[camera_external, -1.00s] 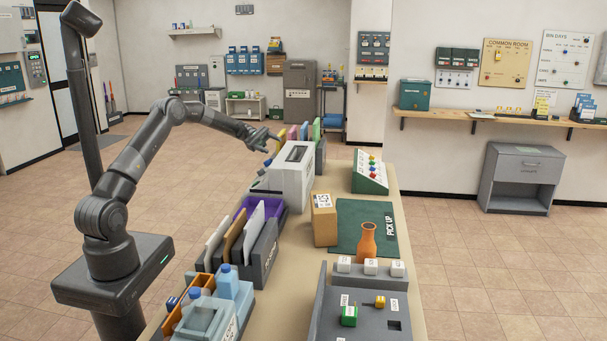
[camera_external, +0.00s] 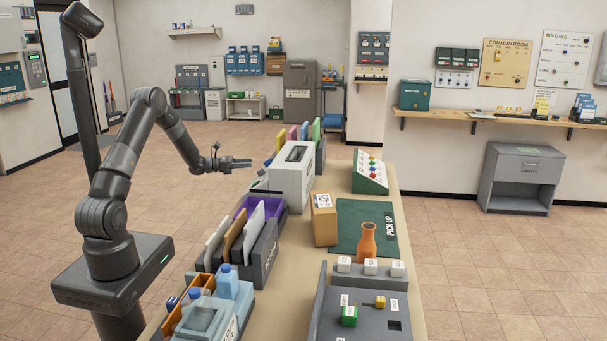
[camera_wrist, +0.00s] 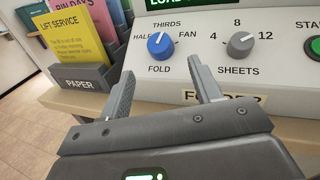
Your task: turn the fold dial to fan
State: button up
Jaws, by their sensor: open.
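The fold dial (camera_wrist: 161,46) is a blue round knob on a pale panel in the wrist view, with HALF, THIRDS and FAN printed around it and FOLD below. Its white mark appears to point up, toward THIRDS. The folder machine (camera_external: 292,178) is the white box on the table in the external view; its dial face is not visible there. My gripper (camera_wrist: 161,73) is open and empty, its fingers to either side of the dial's lower area and apart from it. In the external view my gripper (camera_external: 243,163) is raised left of the machine.
A grey SHEETS dial (camera_wrist: 240,44) sits right of the fold dial, with a green button (camera_wrist: 314,46) further right. A PAPER rack (camera_wrist: 78,82) with coloured sheets stands close on the left. A purple-lined bin (camera_external: 270,205) is in front of the machine.

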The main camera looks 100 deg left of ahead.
aim_at(268, 163)
jog(key=x, duration=0.7)
jog(key=shift+c, duration=0.6)
jog(key=c, duration=0.9)
jog(key=shift+o, duration=0.2)
jog(key=shift+a+m+h, duration=0.15)
jog(key=shift+m+h, duration=0.25)
jog(key=shift+m, duration=0.1)
jog(key=m+h, duration=0.3)
jog(key=m+t+h, duration=0.1)
jog(key=shift+s+a+f+m+h, duration=0.1)
jog(key=shift+a+m+h, duration=0.25)
jog(key=shift+m+h, duration=0.05)
jog(key=shift+a+m+g+h, duration=0.15)
jog(key=shift+m+g+h, duration=0.05)
jog(key=shift+m+h, duration=0.9)
jog(key=shift+a+m+g+h, duration=0.15)
jog(key=shift+m+g+h, duration=0.05)
jog(key=shift+m+h, duration=0.9)
jog(key=shift+m, duration=0.3)
